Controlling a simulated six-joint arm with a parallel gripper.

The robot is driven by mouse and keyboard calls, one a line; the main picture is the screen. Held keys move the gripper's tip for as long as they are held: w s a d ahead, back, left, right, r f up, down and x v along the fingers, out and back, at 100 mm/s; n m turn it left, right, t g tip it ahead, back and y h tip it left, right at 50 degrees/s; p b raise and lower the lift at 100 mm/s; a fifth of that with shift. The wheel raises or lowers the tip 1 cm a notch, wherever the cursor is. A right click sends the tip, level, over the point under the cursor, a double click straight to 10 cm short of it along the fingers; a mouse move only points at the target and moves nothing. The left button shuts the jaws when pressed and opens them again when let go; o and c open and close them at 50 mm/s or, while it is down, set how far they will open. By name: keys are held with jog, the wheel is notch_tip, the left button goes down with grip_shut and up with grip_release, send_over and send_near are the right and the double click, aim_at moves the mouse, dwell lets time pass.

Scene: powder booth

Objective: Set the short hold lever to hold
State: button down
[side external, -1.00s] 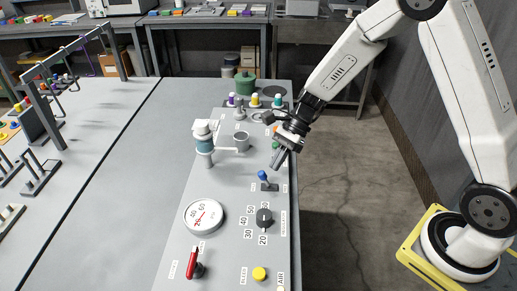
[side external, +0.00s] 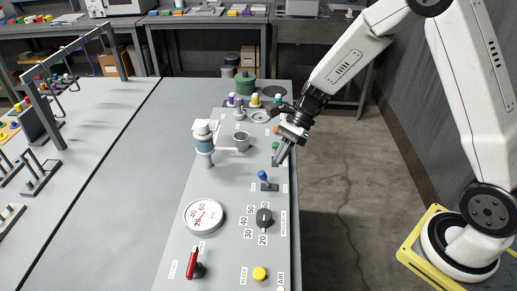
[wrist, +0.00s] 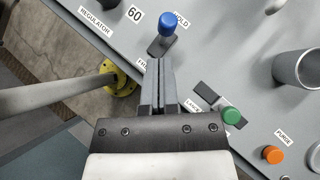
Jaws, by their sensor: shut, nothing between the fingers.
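The short lever with a blue knob (side external: 262,175) stands on a dark base on the grey panel, leaning a little up-left in the side view. In the wrist view its blue knob (wrist: 169,23) is at the top, just beyond my fingertips, beside a partly covered HOLD label (wrist: 182,19). Another label at its other end is mostly hidden. My gripper (side external: 279,163) is shut and empty, pointing down just behind the blue lever in the side view. In the wrist view the closed fingers (wrist: 159,65) point toward the lever's base, with no clear contact.
A green-knobbed lever (wrist: 232,116) sits close to the right of my fingers, with an orange button (wrist: 272,154) beyond it. A grey cup (side external: 241,142) on a fixture, a dial gauge (side external: 204,216), a black regulator knob (side external: 264,218) and a red lever (side external: 193,262) stand on the panel.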

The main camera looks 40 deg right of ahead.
jog(key=w+v, duration=0.2)
jog(key=v, duration=1)
jog(key=shift+a+r, duration=0.25)
jog(key=shift+a, duration=0.1)
jog(key=shift+s+f, duration=0.1)
jog(key=shift+s, duration=0.05)
jog(key=s+a+f+n+t+h, duration=0.1)
jog(key=s+f+n+h, duration=0.2)
jog(key=s+n, duration=0.4)
jog(key=s+a+f+n+t+h, duration=0.1)
jog(key=s+n+h, duration=0.4)
jog(key=n, duration=0.6)
notch_tip(320, 180, down, 3)
jog(key=s+t, duration=0.1)
jog(key=s, duration=0.1)
jog(key=shift+s+r, duration=0.2)
jog(key=shift+s, duration=0.2)
